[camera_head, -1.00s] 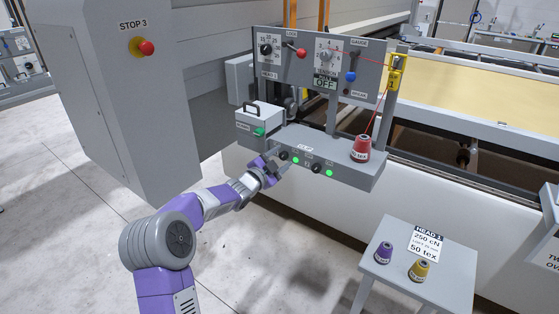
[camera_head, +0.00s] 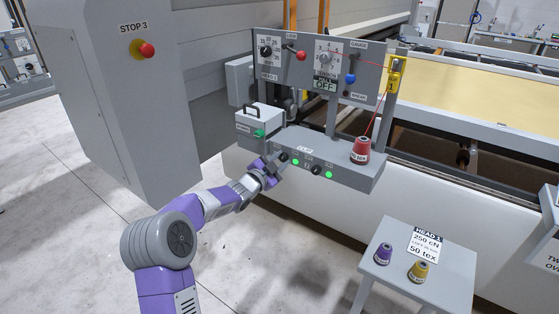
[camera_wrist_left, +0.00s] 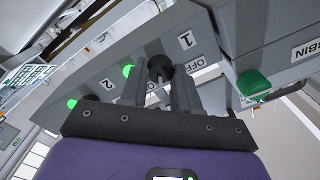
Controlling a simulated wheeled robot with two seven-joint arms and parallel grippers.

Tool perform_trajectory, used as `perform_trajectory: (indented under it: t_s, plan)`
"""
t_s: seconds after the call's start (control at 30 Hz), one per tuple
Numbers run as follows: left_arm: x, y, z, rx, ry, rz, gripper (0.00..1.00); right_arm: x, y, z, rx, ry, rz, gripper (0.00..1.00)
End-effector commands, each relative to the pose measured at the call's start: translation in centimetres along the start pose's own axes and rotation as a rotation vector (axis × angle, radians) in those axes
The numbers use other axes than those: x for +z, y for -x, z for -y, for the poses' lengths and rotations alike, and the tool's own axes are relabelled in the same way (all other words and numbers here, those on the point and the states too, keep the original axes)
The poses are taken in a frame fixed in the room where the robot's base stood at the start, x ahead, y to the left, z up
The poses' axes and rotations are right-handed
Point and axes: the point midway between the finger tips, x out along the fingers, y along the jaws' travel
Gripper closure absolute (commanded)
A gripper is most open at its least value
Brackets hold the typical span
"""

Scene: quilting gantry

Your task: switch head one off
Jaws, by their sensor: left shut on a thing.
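The head one switch is a black round knob (camera_head: 283,156) at the left end of the sloped grey switch panel. It also shows in the left wrist view (camera_wrist_left: 160,66), between my fingertips, beside the labels "1" and "OFF". My left gripper (camera_head: 276,162) is shut on this knob, and its two fingers flank it in the left wrist view (camera_wrist_left: 158,82). The green lamp (camera_head: 295,161) beside the knob is lit. The second knob (camera_head: 316,170) and its lit green lamp (camera_head: 329,174) are to the right. My right gripper is out of view.
A grey bobbin box (camera_head: 259,127) with a green button stands just left of the knob. A red thread cone (camera_head: 361,149) stands on the panel's right end. A red STOP 3 button (camera_head: 147,48) is at the upper left. A small table (camera_head: 440,283) holds two cones.

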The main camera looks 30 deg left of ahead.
Motion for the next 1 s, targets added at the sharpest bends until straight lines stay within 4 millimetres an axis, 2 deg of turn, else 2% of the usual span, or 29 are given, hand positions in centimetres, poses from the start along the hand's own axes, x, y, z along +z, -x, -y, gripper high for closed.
perform_trajectory:
  t_s: [0.6,1.0]
  plan:
    - [-0.1,0.0,0.2,0.001,0.526,0.003,1.00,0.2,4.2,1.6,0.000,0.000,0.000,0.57]
    - [0.0,0.0,0.2,-0.001,0.843,0.002,1.00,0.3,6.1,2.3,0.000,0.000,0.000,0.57]
